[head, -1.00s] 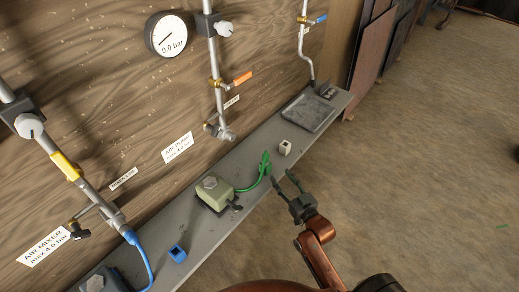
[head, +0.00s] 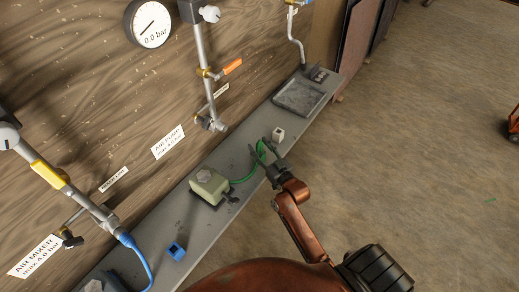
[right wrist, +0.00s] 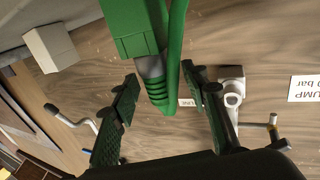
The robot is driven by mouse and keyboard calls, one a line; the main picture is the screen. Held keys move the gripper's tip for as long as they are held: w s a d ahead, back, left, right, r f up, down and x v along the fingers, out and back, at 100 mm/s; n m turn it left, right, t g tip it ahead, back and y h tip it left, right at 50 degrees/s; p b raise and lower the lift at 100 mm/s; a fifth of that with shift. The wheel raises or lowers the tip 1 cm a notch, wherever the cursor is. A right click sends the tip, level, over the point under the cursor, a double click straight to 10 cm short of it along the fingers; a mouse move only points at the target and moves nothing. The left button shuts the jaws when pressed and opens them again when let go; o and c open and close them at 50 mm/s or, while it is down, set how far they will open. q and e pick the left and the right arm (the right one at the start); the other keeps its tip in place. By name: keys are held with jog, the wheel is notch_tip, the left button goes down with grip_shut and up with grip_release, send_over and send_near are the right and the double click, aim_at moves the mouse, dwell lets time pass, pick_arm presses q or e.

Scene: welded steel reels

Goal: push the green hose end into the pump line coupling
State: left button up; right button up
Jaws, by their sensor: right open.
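The green hose end (head: 262,149) stands over the grey shelf, its green hose curving back to the pump box (head: 208,187). My right gripper (head: 264,152) is open at the hose end. In the right wrist view the green hose end (right wrist: 152,72) shows between the spread fingers of my right gripper (right wrist: 160,75), with gaps visible beside it; contact is not clear. The pump line coupling (head: 216,125) is at the lower end of the middle wall pipe, left of and above the gripper, and nothing green is in it. My left gripper is not in view.
The shelf (head: 240,150) runs along the wooden wall. A small pale block (head: 278,135) stands just beyond the hose end. A blue block (head: 175,251) and a blue hose (head: 140,262) are nearer me. A grey tray (head: 300,96) lies at the far end.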

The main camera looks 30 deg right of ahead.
jog(key=shift+c, duration=0.6)
grip_shut()
jog(key=shift+r, duration=0.15)
jog(key=shift+r, duration=0.6)
jog(key=s+a+r+p, duration=0.3)
jog(key=s+a+r, duration=0.5)
jog(key=s+r, duration=0.3)
jog(key=shift+a+r, duration=0.3)
jog(key=shift+r, duration=0.05)
dwell(0.5)
